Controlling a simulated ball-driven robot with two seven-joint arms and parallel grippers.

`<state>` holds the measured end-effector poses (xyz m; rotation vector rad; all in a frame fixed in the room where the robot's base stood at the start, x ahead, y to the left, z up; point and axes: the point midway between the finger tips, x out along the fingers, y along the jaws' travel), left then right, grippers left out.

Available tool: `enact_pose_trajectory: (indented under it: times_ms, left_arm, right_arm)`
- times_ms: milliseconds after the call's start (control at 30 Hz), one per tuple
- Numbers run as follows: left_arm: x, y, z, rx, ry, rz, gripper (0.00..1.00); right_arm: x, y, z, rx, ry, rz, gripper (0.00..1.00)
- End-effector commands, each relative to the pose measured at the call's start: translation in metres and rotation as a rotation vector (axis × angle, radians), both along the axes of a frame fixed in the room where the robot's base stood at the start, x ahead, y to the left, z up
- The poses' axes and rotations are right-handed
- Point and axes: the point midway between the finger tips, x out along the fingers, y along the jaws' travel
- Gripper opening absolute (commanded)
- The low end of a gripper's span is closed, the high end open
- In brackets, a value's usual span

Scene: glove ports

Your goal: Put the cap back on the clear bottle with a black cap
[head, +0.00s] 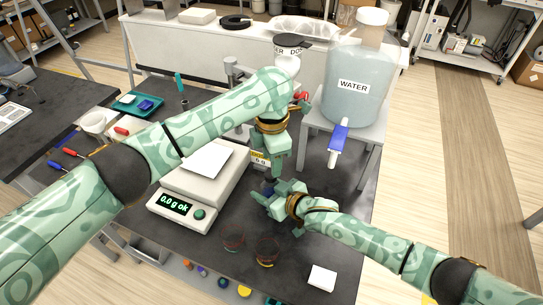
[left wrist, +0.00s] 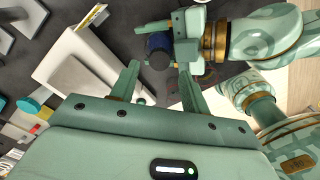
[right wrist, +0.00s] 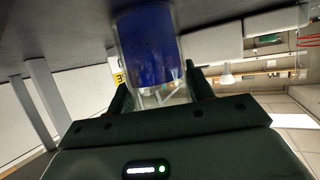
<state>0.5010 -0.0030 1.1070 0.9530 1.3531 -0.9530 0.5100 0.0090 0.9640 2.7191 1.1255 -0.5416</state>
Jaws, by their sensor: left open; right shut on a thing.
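My right gripper (head: 270,196) is shut on the clear bottle, low over the black bench beside the scale. The right wrist view shows the bottle (right wrist: 150,45) close up, with dark blue in it and a clear part between the fingers. In the left wrist view the bottle (left wrist: 158,42) shows blue with a dark round top. I cannot tell whether that top is the black cap or the open mouth. My left gripper (left wrist: 160,82) is open just above the bottle, its fingers apart on either side of the top. In the head view the bottle is mostly hidden by my grippers.
A scale (head: 190,200) reading 0.0 g stands to the left. Two small glass vessels, (head: 232,238) and (head: 266,252), and a white square (head: 322,278) lie in front. A large WATER bottle (head: 352,100) stands behind right. A teal tray (head: 138,104) sits at the back left.

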Motion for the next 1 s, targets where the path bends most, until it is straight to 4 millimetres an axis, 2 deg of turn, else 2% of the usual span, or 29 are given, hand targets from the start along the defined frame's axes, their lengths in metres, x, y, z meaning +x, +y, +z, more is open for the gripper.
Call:
enact_pose_trajectory:
  times_ms: [100,167,267,1000]
  left_arm:
    - [-0.008,-0.014,0.001,-0.053,0.027,0.005,0.46]
    - [-0.008,-0.015,0.003,-0.059,0.032,0.114,0.46]
    - [-0.009,-0.018,0.007,-0.064,0.045,0.366,0.46]
    - [-0.006,-0.013,0.027,0.02,0.096,2.74,0.46]
  right_arm:
    - [0.0,0.0,-0.001,-0.001,0.001,0.0,0.0]
    - [0.0,0.0,-0.001,-0.001,0.001,0.0,0.0]
    - [0.0,0.0,-0.001,-0.001,0.001,0.0,0.0]
    - [0.0,0.0,0.0,-0.001,0.001,0.0,0.0]
